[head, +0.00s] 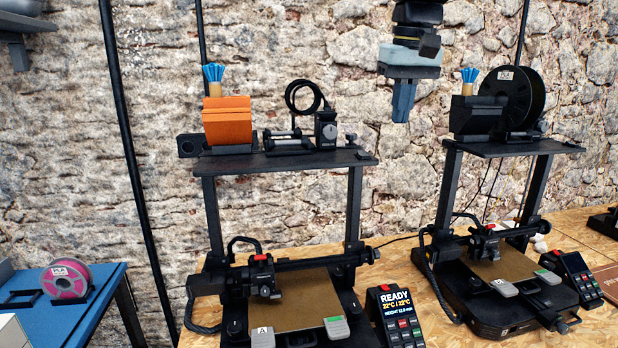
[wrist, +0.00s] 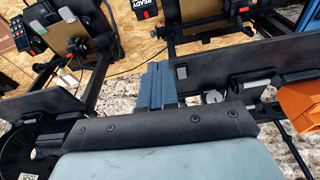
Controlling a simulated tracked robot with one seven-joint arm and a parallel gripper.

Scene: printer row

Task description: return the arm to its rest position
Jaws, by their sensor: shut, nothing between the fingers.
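My gripper (head: 401,101) hangs fingers down at the upper right of the head view, between the tops of the two printers and in front of the stone wall. Its blue-grey fingers are pressed together with nothing between them. In the wrist view the shut fingers (wrist: 156,84) point away from the dark gripper body at the bottom. My gripper appears apart from the printers and touches nothing that I can see.
The left printer (head: 262,158) carries an orange block (head: 227,122) on its top shelf. The right printer (head: 515,148) carries a black spool (head: 519,97). A blue table (head: 88,322) holds a pink spool (head: 66,283). Open air lies between the printer tops.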

